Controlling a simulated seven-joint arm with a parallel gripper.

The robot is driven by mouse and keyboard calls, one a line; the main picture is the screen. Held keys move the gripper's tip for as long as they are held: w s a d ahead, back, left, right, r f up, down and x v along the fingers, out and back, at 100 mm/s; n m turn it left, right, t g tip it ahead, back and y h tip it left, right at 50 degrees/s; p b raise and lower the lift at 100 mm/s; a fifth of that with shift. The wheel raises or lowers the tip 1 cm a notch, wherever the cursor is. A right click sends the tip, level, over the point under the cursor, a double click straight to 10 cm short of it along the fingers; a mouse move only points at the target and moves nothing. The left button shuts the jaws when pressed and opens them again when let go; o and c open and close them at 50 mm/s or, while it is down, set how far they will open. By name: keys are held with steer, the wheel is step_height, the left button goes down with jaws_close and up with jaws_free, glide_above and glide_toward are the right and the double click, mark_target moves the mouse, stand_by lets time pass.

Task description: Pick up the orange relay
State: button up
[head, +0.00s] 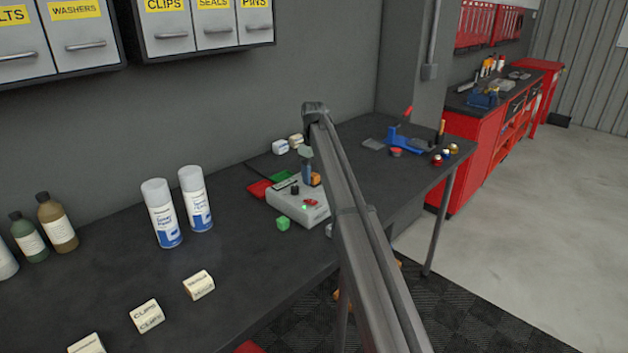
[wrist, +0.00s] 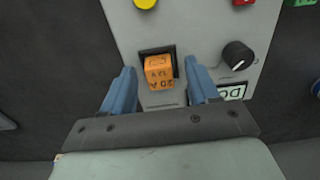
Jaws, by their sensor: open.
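The orange relay (wrist: 158,72) sits in a dark square socket on a grey control box (wrist: 205,30) in the wrist view. Its label reads "20 A" and "12 V", upside down. My gripper (wrist: 160,85) is open, with one blue finger on each side of the relay and gaps between. In the head view the grey box (head: 285,205) stands on the dark workbench, and a bit of the orange relay (head: 316,179) shows beside my gripper (head: 307,172). My arm hides part of the box there.
The box has a black knob (wrist: 237,54) and a yellow button (wrist: 145,3). A green cube (head: 283,223) lies in front of it. Red (head: 259,189) and green (head: 280,177) pieces lie behind. Two spray cans (head: 161,213) stand to the left. The bench front left holds small white boxes (head: 147,316).

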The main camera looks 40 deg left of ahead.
jaws_close()
stand_by(0.5)
steer(key=shift+r, duration=0.15)
